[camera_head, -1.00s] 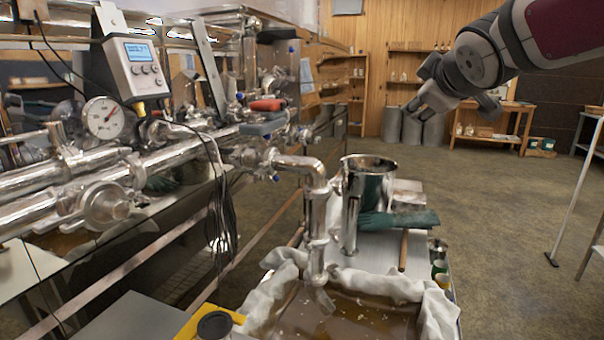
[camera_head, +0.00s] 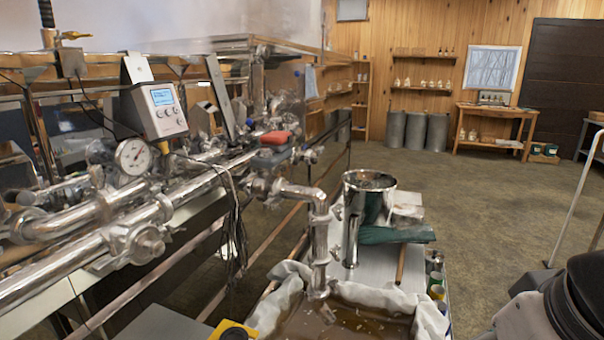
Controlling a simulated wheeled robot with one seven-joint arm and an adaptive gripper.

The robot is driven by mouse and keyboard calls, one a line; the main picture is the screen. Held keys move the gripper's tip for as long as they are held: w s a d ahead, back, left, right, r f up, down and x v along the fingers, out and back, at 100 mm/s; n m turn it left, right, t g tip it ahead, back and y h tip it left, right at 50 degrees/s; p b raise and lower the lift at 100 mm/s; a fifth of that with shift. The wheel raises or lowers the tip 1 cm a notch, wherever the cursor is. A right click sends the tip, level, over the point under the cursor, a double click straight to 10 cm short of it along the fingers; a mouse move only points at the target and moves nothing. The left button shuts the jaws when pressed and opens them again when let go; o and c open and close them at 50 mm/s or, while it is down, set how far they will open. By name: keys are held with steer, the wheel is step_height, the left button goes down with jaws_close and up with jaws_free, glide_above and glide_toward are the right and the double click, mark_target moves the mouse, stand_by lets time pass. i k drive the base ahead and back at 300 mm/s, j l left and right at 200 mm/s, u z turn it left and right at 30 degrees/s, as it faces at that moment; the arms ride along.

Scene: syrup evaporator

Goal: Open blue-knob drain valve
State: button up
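The metal pipework (camera_head: 150,205) of the evaporator runs along the left. A valve with a red handle (camera_head: 275,137) sits near its right end, and a blue-grey handle (camera_head: 268,158) lies just below it. A small blue spot (camera_head: 250,122) shows among the fittings behind them. Which of these is the blue-knob drain valve, and how it is set, I cannot tell. A metal elbow pipe (camera_head: 319,235) drops from the pipework into a cloth-lined tub. Only part of my arm shows at the lower right corner, well away from the valves. My gripper's fingers are out of view.
The cloth-lined tub (camera_head: 400,297) holds brown liquid. A steel pot (camera_head: 368,205) and a green cloth (camera_head: 395,234) are on the cart behind it. A dial gauge (camera_head: 133,156) and display box (camera_head: 160,108) are at left. Open floor (camera_head: 480,205) lies to the right.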

mark_target(291, 160)
steer(key=z, duration=0.45)
steer(key=l+z, duration=0.45)
steer(key=i+l+z, duration=0.15)
steer(key=l+z, duration=0.25)
steer(key=i+l+z, duration=0.2)
steer(key=i+l, duration=0.85)
steer(key=i, duration=0.15)
steer(key=i+u, duration=0.85)
steer(key=i+l+u, duration=0.3)
steer(key=i+u, duration=0.4)
steer(key=u, duration=0.15)
steer(key=i+l+u, duration=0.1)
steer(key=i+u, duration=0.15)
steer(key=u, duration=0.15)
steer(key=i+l+u, duration=0.2)
steer(key=u, duration=0.2)
steer(key=i+l+u, duration=0.25)
steer(key=u, duration=0.15)
steer(key=i+l+u, duration=0.2)
steer(key=u, duration=0.25)
steer(key=i+l+u, duration=0.25)
steer(key=l+u, duration=0.25)
steer(key=l, duration=0.25)
